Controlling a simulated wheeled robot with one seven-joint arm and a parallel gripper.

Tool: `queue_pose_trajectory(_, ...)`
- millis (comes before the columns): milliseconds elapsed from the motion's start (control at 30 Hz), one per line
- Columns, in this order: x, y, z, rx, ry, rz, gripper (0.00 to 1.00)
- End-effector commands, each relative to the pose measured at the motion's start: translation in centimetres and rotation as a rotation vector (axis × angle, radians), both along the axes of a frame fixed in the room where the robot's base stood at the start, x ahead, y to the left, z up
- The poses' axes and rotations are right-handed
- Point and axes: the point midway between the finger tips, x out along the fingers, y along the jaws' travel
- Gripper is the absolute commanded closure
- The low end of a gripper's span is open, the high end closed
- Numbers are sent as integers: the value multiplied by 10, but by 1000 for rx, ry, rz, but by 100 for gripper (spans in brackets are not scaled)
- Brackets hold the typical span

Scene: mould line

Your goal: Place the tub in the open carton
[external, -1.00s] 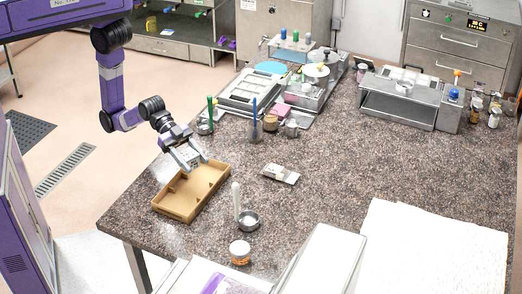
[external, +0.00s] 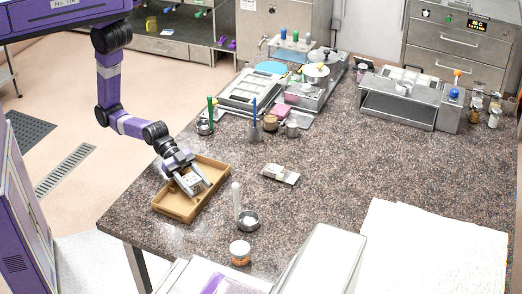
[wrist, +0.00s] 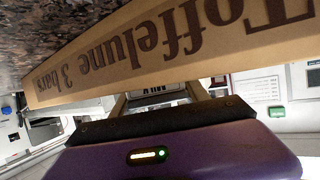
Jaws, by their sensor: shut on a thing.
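The open carton (external: 172,208) is a shallow tan cardboard tray at the table's left edge. In the wrist view its printed wall (wrist: 160,50) crosses the picture, with "Toffelune 3 bars" upside down. My gripper (external: 193,187) is over the carton, its fingers pointing down and reaching at or below the rim. It is shut on a small pale thing, which I take to be the tub (wrist: 150,87).
A small pale device (external: 280,174) lies farther right. Metal trays (external: 250,90) stand behind. The middle of the table is clear.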

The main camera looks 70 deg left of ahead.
Motion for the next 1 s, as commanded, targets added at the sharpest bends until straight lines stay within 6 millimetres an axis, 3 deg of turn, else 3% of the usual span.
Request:
queue_pose_trajectory(167,0,0,-3,-1,0,0,92)
queue_pose_trajectory(200,0,0,-2,-1,0,0,40)
queue_pose_trajectory(600,0,1,2,0,0,0,38)
queue_pose_trajectory(767,-7,19,8,-1,0,1,38)
queue_pose_trajectory(1000,-25,62,26,1,1,1,38)
